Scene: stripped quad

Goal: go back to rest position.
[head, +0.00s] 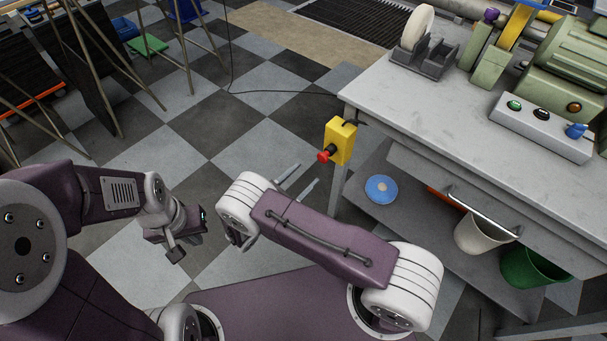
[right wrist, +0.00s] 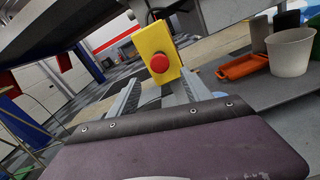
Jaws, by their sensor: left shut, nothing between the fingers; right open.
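My left gripper (head: 174,252) is at the end of the purple arm on the left in the head view. It is shut and empty, above the checkered floor. My right gripper (head: 300,183) is open in the head view, its two grey fingers apart and pointing toward the workbench. Its fingers also show in the right wrist view (right wrist: 162,100), spread with nothing held between them. Beyond them is a yellow box with a red button (right wrist: 152,50); whether the fingers touch it cannot be told there. In the head view this yellow box (head: 341,141) stands apart from them.
A grey workbench (head: 420,120) stands at the right, carrying a green machine (head: 570,65) and a button panel (head: 540,127). Its lower shelf holds a blue disc (head: 381,189), a white bucket (head: 482,236) and a green bucket (head: 530,268). Checkered floor (head: 215,130) is open between.

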